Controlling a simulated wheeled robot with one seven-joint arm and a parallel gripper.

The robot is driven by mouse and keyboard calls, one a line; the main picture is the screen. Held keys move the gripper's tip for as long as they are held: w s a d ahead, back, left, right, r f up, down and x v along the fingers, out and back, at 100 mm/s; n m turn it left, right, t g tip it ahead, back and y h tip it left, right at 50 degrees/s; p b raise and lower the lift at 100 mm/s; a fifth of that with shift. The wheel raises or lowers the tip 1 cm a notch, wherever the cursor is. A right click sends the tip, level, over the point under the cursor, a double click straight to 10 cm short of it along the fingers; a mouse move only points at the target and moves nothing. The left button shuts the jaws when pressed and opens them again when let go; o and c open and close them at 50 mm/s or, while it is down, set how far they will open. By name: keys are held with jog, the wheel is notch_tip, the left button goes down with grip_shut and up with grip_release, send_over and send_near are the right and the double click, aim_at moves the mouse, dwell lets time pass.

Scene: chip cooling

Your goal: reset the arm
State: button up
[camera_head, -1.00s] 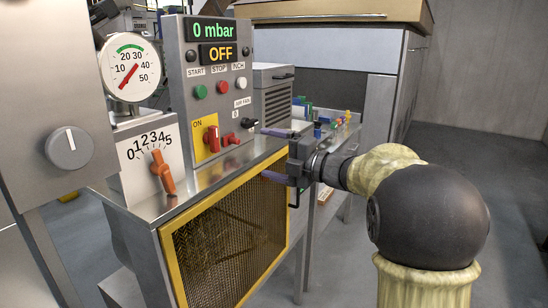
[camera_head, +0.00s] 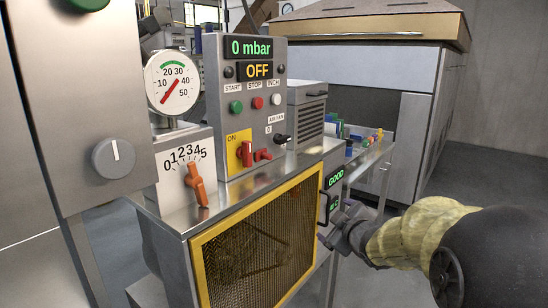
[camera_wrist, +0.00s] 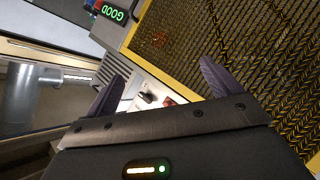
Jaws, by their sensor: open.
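My gripper (camera_wrist: 160,76) is open and empty. Its two dark purple fingers stand wide apart in the wrist view, with the yellow-framed mesh panel (camera_wrist: 235,45) beyond them. In the head view my gripper (camera_head: 346,228) is low at the right end of the machine, beside the green-lit GOOD display (camera_head: 336,178). Its fingers are hard to make out there. My arm reaches in from the right edge, bent at a dark round joint. The GOOD display also shows in the wrist view (camera_wrist: 112,13).
The control panel (camera_head: 246,105) reads 0 mbar and OFF. A side table (camera_head: 372,150) holds small coloured items. Open floor lies at the right.

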jog(key=s+f+m+g+h, duration=0.1)
jog(key=s+f+m+g, duration=0.5)
jog(key=s+f, duration=0.5)
jog(key=s+f+m+g+h, duration=0.1)
jog(key=s+f+m+g, duration=0.5)
jog(key=s, duration=0.8)
notch_tip(320, 180, up, 16)
jog(key=p, duration=1.7)
jog(key=shift+a+n+t, duration=0.25)
jog(key=shift+n+t, duration=0.15)
